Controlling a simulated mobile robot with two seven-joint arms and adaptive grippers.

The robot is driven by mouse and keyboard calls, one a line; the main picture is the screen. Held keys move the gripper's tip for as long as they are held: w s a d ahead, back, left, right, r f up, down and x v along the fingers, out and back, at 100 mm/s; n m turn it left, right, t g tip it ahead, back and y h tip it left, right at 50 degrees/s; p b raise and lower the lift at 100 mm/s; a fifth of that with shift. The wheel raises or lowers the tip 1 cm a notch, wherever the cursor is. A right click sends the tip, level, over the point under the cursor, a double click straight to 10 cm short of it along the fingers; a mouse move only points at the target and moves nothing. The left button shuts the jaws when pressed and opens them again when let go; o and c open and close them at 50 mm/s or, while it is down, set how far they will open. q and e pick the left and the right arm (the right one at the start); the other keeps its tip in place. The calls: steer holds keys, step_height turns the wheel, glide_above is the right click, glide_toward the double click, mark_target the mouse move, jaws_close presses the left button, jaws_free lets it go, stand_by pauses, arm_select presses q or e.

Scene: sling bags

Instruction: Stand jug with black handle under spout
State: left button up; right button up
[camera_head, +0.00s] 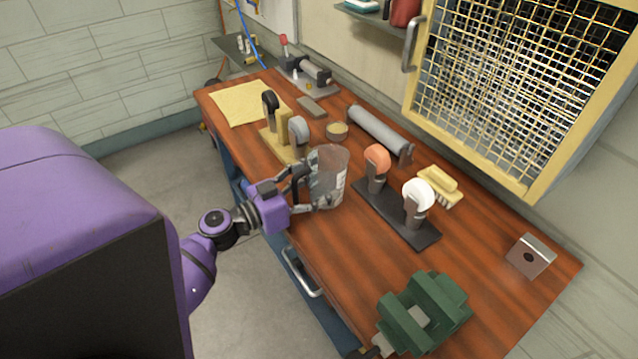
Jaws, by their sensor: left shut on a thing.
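A clear, see-through jug (328,172) stands upright at the near edge of the wooden workbench, in the head view's middle. My left gripper (308,192) comes in from the left and is shut on the jug, with dark fingers at its near left side. The jug's handle cannot be told apart from the dark fingers. Whether the jug's base touches the bench is unclear. Behind it, a tan stand (270,138) carries a black-topped piece (270,103) and a grey-topped piece (298,131). I cannot clearly make out a spout. My right gripper is not in view.
Right of the jug, a black base (393,222) carries upright pieces with orange and white round tops. A grey roller (380,133), brush (440,185), green vise (423,312) and metal block (531,256) are also on the bench (490,245). A yellow mesh cabinet (525,80) overhangs the back.

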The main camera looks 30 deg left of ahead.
arm_select(q)
steer(key=shift+f, duration=0.35)
steer(key=o, duration=1.3)
steer(key=shift+r, duration=0.15)
